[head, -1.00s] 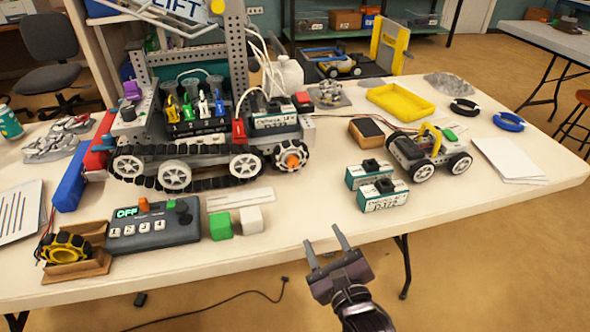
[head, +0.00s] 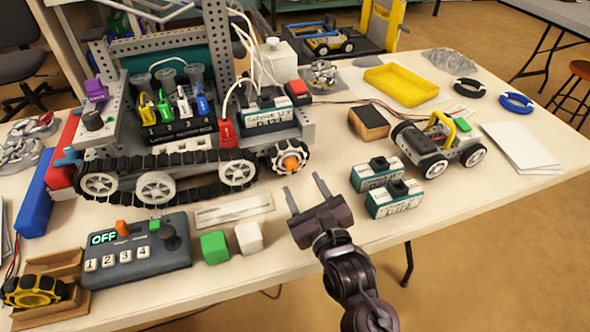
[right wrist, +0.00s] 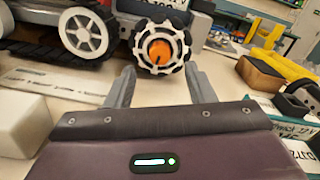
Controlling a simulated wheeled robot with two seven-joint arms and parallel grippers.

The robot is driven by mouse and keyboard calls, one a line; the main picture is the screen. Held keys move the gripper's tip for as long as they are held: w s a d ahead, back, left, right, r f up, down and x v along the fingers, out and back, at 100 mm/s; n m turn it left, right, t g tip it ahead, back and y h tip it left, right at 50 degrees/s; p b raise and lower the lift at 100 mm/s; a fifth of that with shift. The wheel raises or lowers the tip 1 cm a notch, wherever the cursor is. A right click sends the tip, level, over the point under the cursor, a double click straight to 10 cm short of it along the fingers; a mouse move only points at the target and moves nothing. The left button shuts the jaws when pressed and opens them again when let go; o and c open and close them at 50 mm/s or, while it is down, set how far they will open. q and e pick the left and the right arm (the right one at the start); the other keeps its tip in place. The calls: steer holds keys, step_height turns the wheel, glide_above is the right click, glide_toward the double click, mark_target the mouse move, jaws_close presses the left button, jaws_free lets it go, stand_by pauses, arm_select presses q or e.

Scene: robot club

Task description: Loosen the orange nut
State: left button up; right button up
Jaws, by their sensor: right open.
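The orange nut (head: 290,164) sits at the hub of the white-and-black front wheel (head: 278,157) of the large tracked robot (head: 190,150). In the right wrist view the nut (right wrist: 160,52) faces me, straight ahead between and beyond my fingertips. My right gripper (head: 305,194) is open and empty, just in front of the wheel and apart from the nut. Its two fingers also show in the right wrist view (right wrist: 158,85). My left gripper is out of view.
A green cube (head: 214,247) and a white cube (head: 248,237) lie left of my right gripper. Two battery packs (head: 394,198) stand to its right, with a small wheeled car (head: 440,150) beyond. A control box (head: 138,252) reads OFF.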

mark_target(293, 168)
steer(key=shift+x, duration=2.45)
steer(key=c, duration=1)
